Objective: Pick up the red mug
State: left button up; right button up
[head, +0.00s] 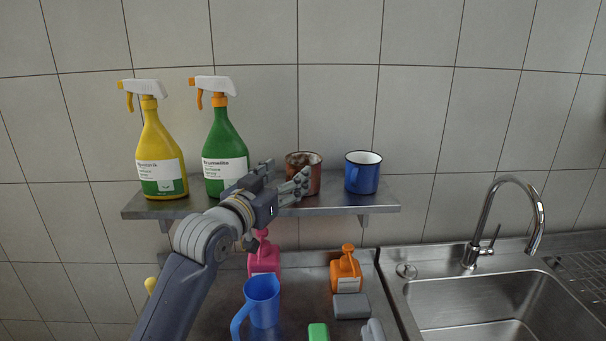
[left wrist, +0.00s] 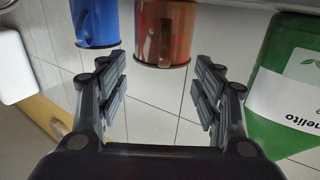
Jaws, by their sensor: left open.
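The red mug (head: 317,172), reddish-brown and worn-looking, stands upright on a metal wall shelf (head: 381,204), left of a blue mug (head: 363,175). My left gripper (head: 284,176) is open at shelf height, in front of the red mug and covering its lower left part. In the left wrist view, which looks upside down, the red mug (left wrist: 177,32) with its handle lies just beyond and between the open fingers (left wrist: 158,82). The space between the fingers is empty. The blue mug (left wrist: 97,22) is beside it there. My right gripper is not in view.
A green spray bottle (head: 227,139) stands close left of my gripper, with a yellow one (head: 158,150) further left. Below are a blue jug (head: 263,301), a pink bottle (head: 264,258), an orange bottle (head: 346,271) and a grey block (head: 351,306). A sink (head: 465,300) is at right.

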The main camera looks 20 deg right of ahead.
aim_at(291, 172)
pick_arm(q)
jog(key=p+x, duration=0.1)
jog(key=x, duration=0.2)
jog(key=shift+w+a+f, duration=0.1)
jog(key=shift+w, duration=0.25)
jog(key=shift+d+f, duration=0.1)
jog(key=shift+d, duration=0.2)
jog(key=shift+c, duration=0.2)
jog(key=shift+a, duration=0.1)
jog(key=c, duration=1.4)
grip_shut()
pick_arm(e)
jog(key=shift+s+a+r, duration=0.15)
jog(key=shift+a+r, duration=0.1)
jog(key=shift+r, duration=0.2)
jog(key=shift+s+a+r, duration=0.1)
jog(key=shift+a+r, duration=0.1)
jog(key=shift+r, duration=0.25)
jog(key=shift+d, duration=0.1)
